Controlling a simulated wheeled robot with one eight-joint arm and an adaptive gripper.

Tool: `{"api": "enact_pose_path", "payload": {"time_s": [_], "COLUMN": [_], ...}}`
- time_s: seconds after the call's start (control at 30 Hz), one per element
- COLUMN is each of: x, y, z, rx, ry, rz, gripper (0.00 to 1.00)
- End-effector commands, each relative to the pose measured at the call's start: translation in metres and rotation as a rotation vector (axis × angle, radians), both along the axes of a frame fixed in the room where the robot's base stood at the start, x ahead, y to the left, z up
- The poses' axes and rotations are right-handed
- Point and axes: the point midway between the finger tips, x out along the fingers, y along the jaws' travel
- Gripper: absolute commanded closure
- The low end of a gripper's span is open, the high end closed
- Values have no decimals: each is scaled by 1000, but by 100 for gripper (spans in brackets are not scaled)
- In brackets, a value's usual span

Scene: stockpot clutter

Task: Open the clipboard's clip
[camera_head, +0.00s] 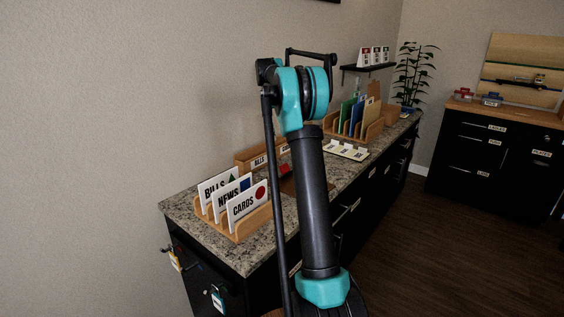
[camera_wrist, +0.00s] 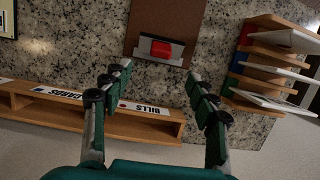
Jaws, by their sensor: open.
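The clipboard (camera_wrist: 195,15) is a brown board lying flat on the speckled granite counter, at the top middle of the wrist view. Its clip (camera_wrist: 160,50), a dark and silver piece with a red part, sits at the board's near end. In the head view my arm covers much of the clipboard (camera_head: 289,186); a bit of red shows near it. My gripper (camera_wrist: 159,71) is open and empty. Its fingers stand apart on either side of the clip in the wrist picture, with their tips nearer the camera than the clip. I cannot tell the exact height gap.
A wooden box labelled BILLS and CARDS (camera_wrist: 150,127) lies along the wall side. A wooden card sorter (camera_wrist: 270,70) stands right in the wrist view; it is front left in the head view (camera_head: 247,222). A folder rack (camera_head: 370,132) stands farther back. Bare granite surrounds the clipboard.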

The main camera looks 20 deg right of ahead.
Motion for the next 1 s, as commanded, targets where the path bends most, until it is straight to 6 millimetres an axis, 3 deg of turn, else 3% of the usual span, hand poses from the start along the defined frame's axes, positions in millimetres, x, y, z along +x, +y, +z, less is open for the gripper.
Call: {"api": "enact_pose_path", "payload": {"time_s": [0.23,0.47,0.67,1.0], "x": [-24,-28,-28,-28], "y": [-11,-12,-12,-11], "z": [32,34,8,-60], "rx": [107,132,132,131], "ry": [-181,-230,-229,-229], "rz": [-13,-18,-18,-17], "gripper": [41,41,41,41]}}
